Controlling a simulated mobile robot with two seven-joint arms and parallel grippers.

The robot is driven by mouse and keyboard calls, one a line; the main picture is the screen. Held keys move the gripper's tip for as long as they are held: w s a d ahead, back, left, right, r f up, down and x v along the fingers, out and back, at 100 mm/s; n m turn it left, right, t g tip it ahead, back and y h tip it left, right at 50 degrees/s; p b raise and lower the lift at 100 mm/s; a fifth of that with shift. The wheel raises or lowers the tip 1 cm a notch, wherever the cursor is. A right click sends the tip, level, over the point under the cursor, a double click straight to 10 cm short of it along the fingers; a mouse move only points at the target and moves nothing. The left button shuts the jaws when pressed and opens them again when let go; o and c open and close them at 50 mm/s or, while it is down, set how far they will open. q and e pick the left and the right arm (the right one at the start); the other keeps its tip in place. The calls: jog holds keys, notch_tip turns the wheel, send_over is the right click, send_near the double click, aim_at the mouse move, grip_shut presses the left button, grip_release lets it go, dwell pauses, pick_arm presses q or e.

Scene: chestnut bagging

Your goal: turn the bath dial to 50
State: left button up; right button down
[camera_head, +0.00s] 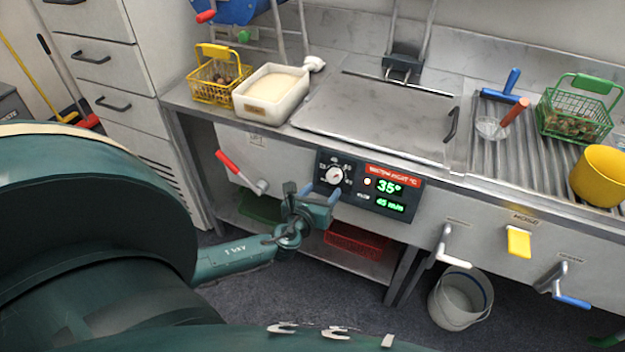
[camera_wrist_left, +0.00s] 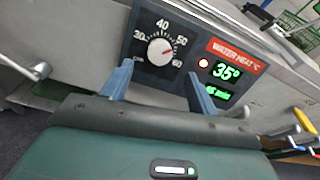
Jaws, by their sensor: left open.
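The bath dial (camera_head: 334,176) is a round white knob on a dark control panel (camera_head: 401,205) on the counter's front. In the left wrist view the dial (camera_wrist_left: 161,52) has marks from 30 to 60 around it, and a small red mark on its right side. I cannot read its exact setting. The panel's green display (camera_wrist_left: 226,71) reads 35°. My left gripper (camera_head: 312,191) is open, just below and in front of the dial. In the left wrist view its two blue fingers (camera_wrist_left: 160,77) are spread below the knob, apart from it. My right gripper is not in view.
A red-handled lever (camera_head: 240,172) stands left of the panel, and a white-gripped lever (camera_head: 445,246) lies right of it. A lidded steel bath (camera_head: 375,115) is above. Yellow basket (camera_head: 216,75), white tub (camera_head: 271,93) and green basket (camera_head: 574,112) sit on the counter. A bucket (camera_head: 460,299) stands on the floor.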

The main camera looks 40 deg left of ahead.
pick_arm(q)
jog(key=v, duration=0.6)
dwell(0.4)
jog(key=s+d+r+n+g+h, duration=0.2)
jog(key=s+d+n+g, duration=0.4)
jog(key=s+n, duration=0.65)
jog(key=s+d+r+n+g+h, duration=0.25)
jog(key=s+d+n+g, duration=0.45)
jog(key=n, duration=1)
jog(key=w+d+f+t+h, duration=0.2)
jog(key=w+d+f+t, duration=0.2)
jog(key=f+t, duration=0.3)
jog(key=shift+w+d+m+t, duration=0.4)
jog(key=shift+d+m+t, duration=0.1)
jog(key=shift+t, duration=0.3)
